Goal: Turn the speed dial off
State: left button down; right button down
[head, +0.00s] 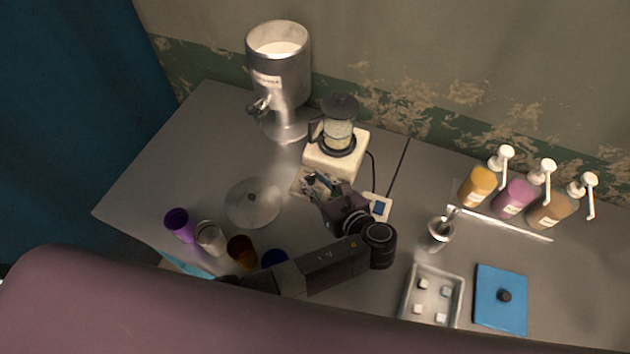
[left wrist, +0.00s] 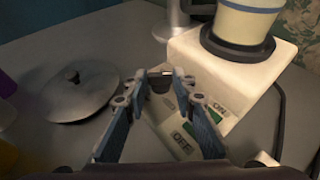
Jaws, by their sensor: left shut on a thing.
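The white appliance base (head: 334,150) stands at the back middle of the table, with a jar (head: 338,130) with a black lid on it. In the left wrist view, the base (left wrist: 190,48) has a sloped front panel with green patches and "OFF" labels (left wrist: 183,142). My left gripper (head: 312,180) is at this front panel. In the left wrist view its fingertips (left wrist: 161,76) are closed around the dark speed dial (left wrist: 160,84). The fingers partly hide the dial, and I cannot read its setting. My right gripper is not in view.
A metal dispenser (head: 280,80) stands at the back left. A round metal lid (head: 253,203) lies left of my gripper, with several cups, such as the purple one (head: 179,225), in front. Pump bottles (head: 515,198), a tray (head: 404,303) and a blue board (head: 488,318) are at right.

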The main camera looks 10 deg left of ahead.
pick_arm(q)
jog(key=c, duration=1.6)
grip_release()
jog(key=v, duration=0.7)
jog(key=shift+s+d+r, duration=0.1)
